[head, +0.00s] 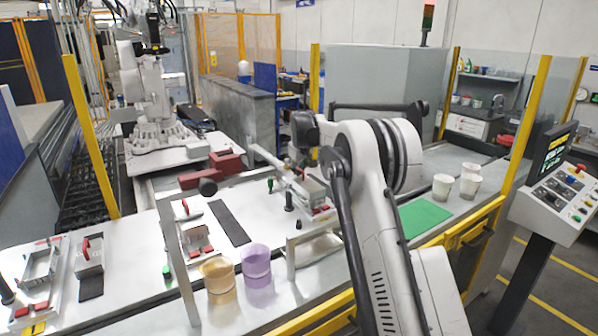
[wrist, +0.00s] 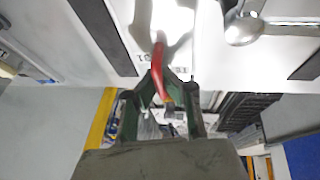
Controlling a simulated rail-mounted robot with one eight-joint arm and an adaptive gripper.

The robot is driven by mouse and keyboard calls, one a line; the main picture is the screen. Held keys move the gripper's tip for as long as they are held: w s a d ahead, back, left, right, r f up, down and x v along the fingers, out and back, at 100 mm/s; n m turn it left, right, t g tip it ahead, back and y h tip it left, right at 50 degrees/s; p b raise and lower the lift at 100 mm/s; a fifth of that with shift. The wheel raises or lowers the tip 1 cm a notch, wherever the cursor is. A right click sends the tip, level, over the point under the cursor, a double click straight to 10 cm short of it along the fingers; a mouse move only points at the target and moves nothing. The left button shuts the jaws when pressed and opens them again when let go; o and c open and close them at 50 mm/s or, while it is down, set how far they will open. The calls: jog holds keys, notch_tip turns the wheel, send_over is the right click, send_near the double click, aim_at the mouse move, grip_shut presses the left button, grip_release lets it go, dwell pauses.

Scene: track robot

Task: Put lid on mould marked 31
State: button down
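My gripper (wrist: 172,85) is in the lower middle of the wrist view, its dark green fingers pointing up the picture. A curved red handle (wrist: 158,62) stands at the fingertips; I cannot tell whether they are closed on it. A lid with a red handle (head: 88,255) lies at the left of the table. One open mould (head: 40,268) is at the far left, another (head: 197,240) left of centre, and a third (head: 314,190) beside my arm. Number 31 is not readable on any mould.
A tan cup (head: 217,282) and a purple cup (head: 257,268) stand at the front edge. A dark strip (head: 230,222) lies mid-table. A metal frame (head: 178,265) rises over the table. White cups (head: 442,187) and a green mat (head: 422,217) are at right.

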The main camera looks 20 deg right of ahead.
jog(key=shift+f, duration=0.2)
dwell(0.3)
jog(key=c, duration=2.5)
grip_release()
jog(key=o, duration=0.7)
jog(key=shift+c, duration=0.2)
jog(key=shift+s+r, duration=0.1)
